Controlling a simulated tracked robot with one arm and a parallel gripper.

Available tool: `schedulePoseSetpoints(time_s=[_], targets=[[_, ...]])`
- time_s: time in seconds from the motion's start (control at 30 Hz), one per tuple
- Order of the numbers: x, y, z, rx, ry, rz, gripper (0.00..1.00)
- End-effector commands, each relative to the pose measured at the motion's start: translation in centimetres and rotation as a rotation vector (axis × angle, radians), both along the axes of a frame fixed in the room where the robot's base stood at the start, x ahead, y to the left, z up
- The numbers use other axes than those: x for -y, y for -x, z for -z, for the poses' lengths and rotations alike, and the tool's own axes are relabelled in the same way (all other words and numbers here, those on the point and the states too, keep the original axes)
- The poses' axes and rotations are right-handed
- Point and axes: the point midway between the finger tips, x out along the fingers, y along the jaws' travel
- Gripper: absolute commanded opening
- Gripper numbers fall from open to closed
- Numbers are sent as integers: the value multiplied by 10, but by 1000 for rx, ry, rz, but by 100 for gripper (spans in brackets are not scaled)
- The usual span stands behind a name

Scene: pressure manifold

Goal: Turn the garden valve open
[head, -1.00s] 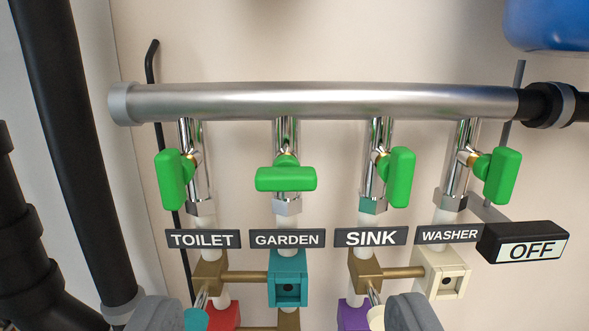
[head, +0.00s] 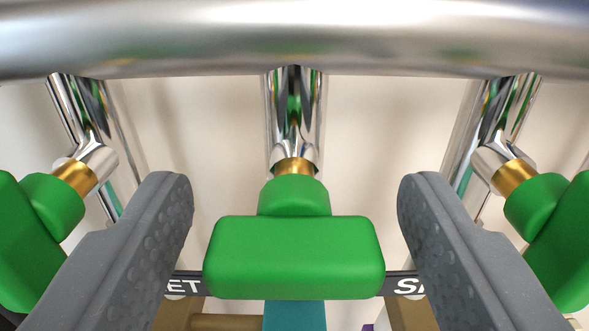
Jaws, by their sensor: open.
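The garden valve's green handle (head: 294,258) is in the middle of the head view. It lies crosswise, level, across its chrome pipe (head: 293,115). A brass stem (head: 295,167) joins the handle to the pipe. My gripper (head: 295,200) is open, with one grey finger on each side of the handle. A gap shows between each finger and the handle's ends. The GARDEN label is hidden behind the handle.
The silver manifold pipe (head: 300,38) crosses the top, close to the camera. The toilet valve's green handle (head: 28,240) is just left of my left finger. The sink valve's green handle (head: 555,235) is just right of my right finger.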

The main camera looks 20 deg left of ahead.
Motion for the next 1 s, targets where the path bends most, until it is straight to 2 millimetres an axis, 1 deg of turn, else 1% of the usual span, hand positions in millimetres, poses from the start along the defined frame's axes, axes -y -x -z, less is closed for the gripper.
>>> schedulePoseSetpoints(time_s=[0.3,0.37,0.4,0.47,0.77,1.0], targets=[[-1,-2,0,1,0,0,60],[-1,-2,-1,1,0,0,43],[-1,-2,0,1,0,-1,32],[-1,-2,-1,1,0,-1,16],[-1,-2,-1,7,18,-1,15],[-2,-2,-2,43,115,-1,15]])
